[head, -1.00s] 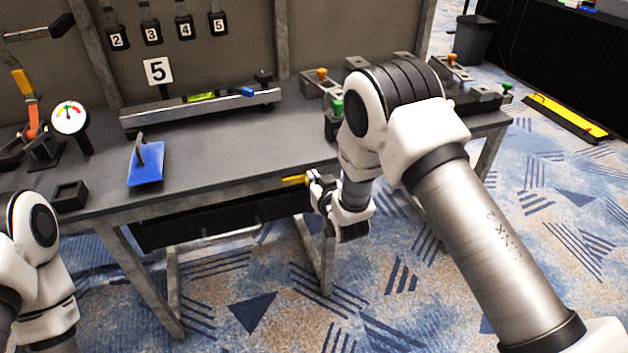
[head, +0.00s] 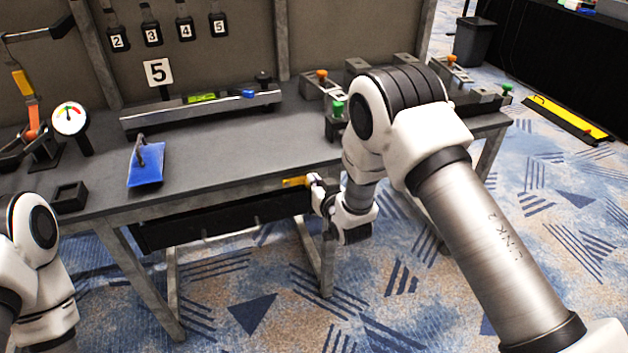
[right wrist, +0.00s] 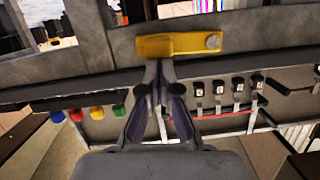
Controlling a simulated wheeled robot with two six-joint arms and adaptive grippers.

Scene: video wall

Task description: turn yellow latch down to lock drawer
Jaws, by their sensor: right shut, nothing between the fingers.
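The yellow latch (head: 294,181) is on the front edge of the workbench, above the black drawer (head: 215,222). It lies about level along the edge. In the right wrist view the latch (right wrist: 172,46) is a flat yellow bar lying across the picture, with a round grey pivot at its right end. My right gripper (head: 314,183) is at the latch's right end in the head view. Its closed, empty fingertips (right wrist: 160,72) show just below the bar in the wrist view; I cannot tell whether they touch it. My left gripper is out of view.
On the bench are a blue plate with a handle (head: 146,165), a small black open box (head: 70,196), a round gauge (head: 69,118) and a long level (head: 203,107). Fixtures with coloured knobs (head: 322,82) stand at the right. Carpet is clear before the bench.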

